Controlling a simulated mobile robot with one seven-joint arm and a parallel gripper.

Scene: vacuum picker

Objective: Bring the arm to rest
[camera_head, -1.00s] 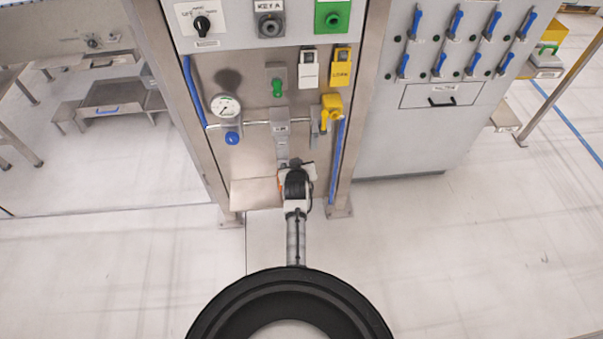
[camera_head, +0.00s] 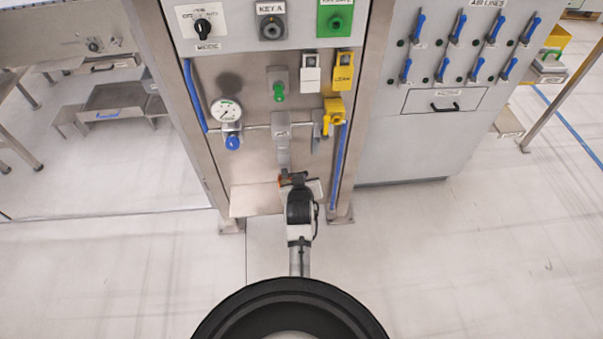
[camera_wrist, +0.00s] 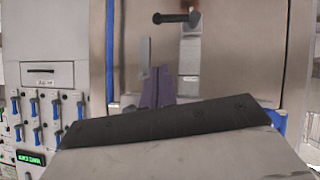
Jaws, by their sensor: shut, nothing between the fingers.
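My arm reaches forward from below in the head view, in front of the steel pneumatic panel (camera_head: 252,160). My gripper (camera_head: 291,178) is at its end, below the grey valve piece (camera_head: 281,130) at the panel's lower middle. In the wrist view two purple-grey fingers (camera_wrist: 158,88) stand close together above the dark gripper body, with nothing seen between them. The fingers are small and partly hidden in the head view. I cannot tell the exact gap to the panel.
A pressure gauge (camera_head: 226,110) with a blue knob is on the panel's left. A yellow valve (camera_head: 333,112) is on its right. A grey cabinet with several blue levers (camera_head: 449,70) stands to the right. The floor (camera_head: 480,260) in front is clear.

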